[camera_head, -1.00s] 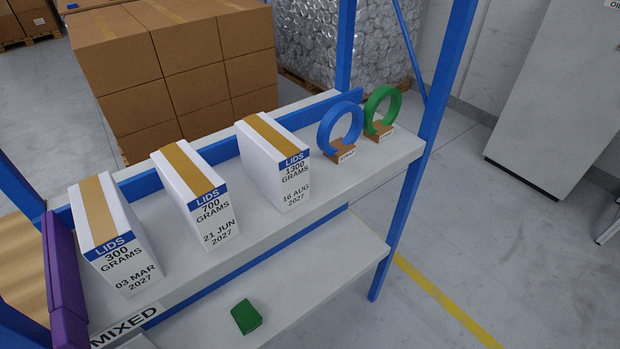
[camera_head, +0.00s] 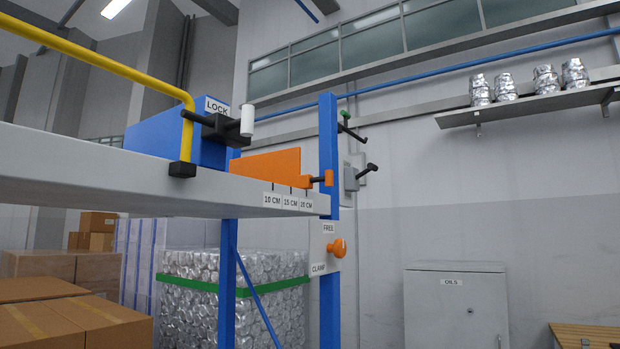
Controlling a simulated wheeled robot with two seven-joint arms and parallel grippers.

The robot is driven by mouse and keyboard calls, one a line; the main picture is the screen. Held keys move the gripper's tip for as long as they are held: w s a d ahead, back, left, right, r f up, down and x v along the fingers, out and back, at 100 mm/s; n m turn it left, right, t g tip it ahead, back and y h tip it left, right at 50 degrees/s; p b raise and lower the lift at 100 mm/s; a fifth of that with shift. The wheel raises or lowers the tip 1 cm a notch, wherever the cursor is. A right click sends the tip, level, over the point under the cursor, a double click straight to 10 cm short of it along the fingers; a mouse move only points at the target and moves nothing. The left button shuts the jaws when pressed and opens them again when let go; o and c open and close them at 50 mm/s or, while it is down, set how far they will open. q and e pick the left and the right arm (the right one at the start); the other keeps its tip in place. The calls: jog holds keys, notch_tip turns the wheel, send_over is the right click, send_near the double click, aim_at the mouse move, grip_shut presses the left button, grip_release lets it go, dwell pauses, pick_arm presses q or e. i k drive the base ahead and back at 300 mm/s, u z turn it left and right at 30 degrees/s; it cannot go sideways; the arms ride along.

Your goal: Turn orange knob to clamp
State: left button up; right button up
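The orange knob (camera_head: 337,248) is a round knob on a white plate (camera_head: 320,262) fixed to the blue post, below the shelf's right end. The plate reads FREE at its top and CLAMP at its bottom. I cannot tell which mark the knob is set to. Above it, an orange block (camera_head: 266,164) lies on the shelf top near labels for centimetres. Neither of my grippers is in the head view.
The grey shelf (camera_head: 130,175) carries a yellow rail (camera_head: 100,63), a blue box marked LOCK (camera_head: 170,135) and a dark lever with a white handle (camera_head: 247,120). The blue post (camera_head: 329,150) stands at its right end. A grey OILS cabinet (camera_head: 456,308) stands lower right.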

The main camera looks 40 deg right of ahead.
aim_at(338, 249)
jog(key=u, duration=0.85)
jog(key=k, duration=0.75)
jog(key=z, duration=0.6)
